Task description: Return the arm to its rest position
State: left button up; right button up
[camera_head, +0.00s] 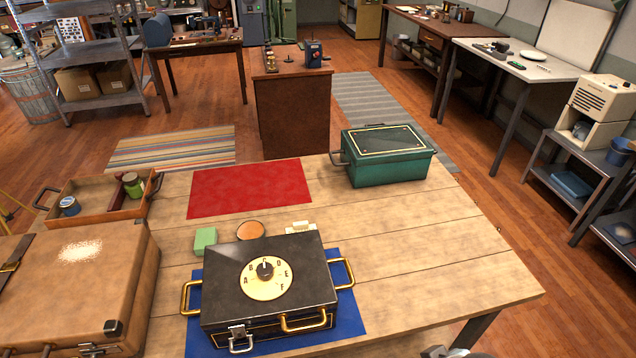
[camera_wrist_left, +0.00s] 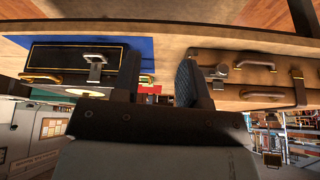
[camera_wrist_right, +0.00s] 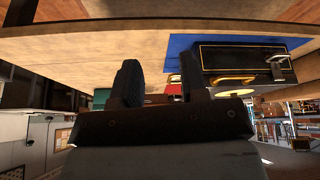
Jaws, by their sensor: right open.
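My left gripper (camera_wrist_left: 158,76) shows in the left wrist view with its two dark fingers apart and nothing between them. My right gripper (camera_wrist_right: 160,76) shows in the right wrist view, also open and empty. Both are near the table's front side. The black box with a lettered dial (camera_head: 303,262) stands on a blue mat (camera_head: 345,318); its front also shows in the left wrist view (camera_wrist_left: 75,58) and the right wrist view (camera_wrist_right: 240,58). Neither gripper touches it. A small grey part of mine shows at the head view's bottom edge.
The wooden table (camera_head: 430,290) also holds a brown suitcase (camera_head: 70,280), a wooden tray (camera_head: 100,215) with jars, a red mat (camera_head: 250,188), a green box (camera_head: 388,165), a green block (camera_head: 205,240), a round orange-brown disc (camera_head: 250,230) and a pale block (camera_head: 300,227). The table's right side is clear.

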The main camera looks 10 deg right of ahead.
pick_arm(q)
jog(key=w+d+f+t+h+p, duration=0.2)
jog(key=w+d+f+t, duration=0.2)
jog(key=f, duration=0.4)
jog(key=shift+d+f+m+t, duration=0.4)
jog(key=shift+d+t, duration=0.4)
jog(key=shift+t, duration=0.2)
pick_arm(e)
jog(key=w+a+f+t+y, duration=0.2)
jog(key=w+a+f+t, duration=0.2)
jog(key=f, duration=0.4)
jog(key=shift+a+f+n+t, duration=0.4)
jog(key=shift+a+t, duration=0.4)
jog(key=shift+t, duration=0.2)
